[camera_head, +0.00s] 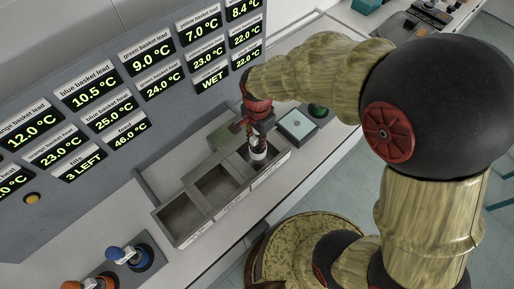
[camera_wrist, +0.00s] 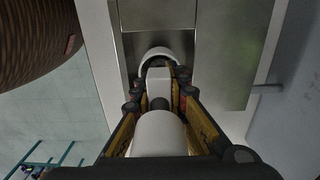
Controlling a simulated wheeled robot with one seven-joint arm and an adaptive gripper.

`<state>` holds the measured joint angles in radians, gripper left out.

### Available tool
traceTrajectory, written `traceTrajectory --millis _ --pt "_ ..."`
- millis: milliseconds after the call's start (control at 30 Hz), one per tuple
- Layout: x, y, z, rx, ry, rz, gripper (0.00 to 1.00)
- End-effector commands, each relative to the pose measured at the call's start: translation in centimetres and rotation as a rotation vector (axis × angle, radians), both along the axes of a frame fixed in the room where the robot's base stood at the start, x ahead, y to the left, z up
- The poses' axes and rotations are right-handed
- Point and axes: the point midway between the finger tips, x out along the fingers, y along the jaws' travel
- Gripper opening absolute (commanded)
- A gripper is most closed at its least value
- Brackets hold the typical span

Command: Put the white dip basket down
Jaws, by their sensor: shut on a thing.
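My gripper (camera_head: 257,138) points down over the right-hand compartment of a metal three-bay trough (camera_head: 168,226). It is shut on the white dip basket (camera_head: 258,153), whose white body shows just below the fingers. In the wrist view, my gripper (camera_wrist: 158,98) has its fingers on both sides of the basket's white handle (camera_wrist: 160,132). A white curved rim (camera_wrist: 158,52) shows beyond the fingertips, at the metal bay's edge. The basket looks roughly upright. Its lower end is hidden, so I cannot tell whether it touches the bay's floor.
The middle and left compartments look empty. A sloped panel (camera_head: 130,75) of temperature readouts stands behind the trough; one reads WET. A pale square-topped box (camera_head: 297,124) and a green item (camera_head: 318,110) are close right. Blue (camera_head: 128,254) and orange (camera_head: 92,284) handled items stand front left.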

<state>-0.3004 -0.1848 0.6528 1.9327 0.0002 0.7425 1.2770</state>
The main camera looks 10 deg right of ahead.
Motion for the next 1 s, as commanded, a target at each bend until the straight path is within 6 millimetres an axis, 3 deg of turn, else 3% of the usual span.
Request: traceTrajectory --millis 500,900,933,1000 --pt "0.0 0.0 -5.7 0.0 0.0 0.0 0.0" --pt "0.1 0.0 -6.3 0.0 -0.002 0.0 0.0" --pt "0.0 0.0 -6.4 0.001 -0.001 0.0 0.15" --pt "0.1 0.0 -6.3 0.0 -0.002 0.0 0.19"
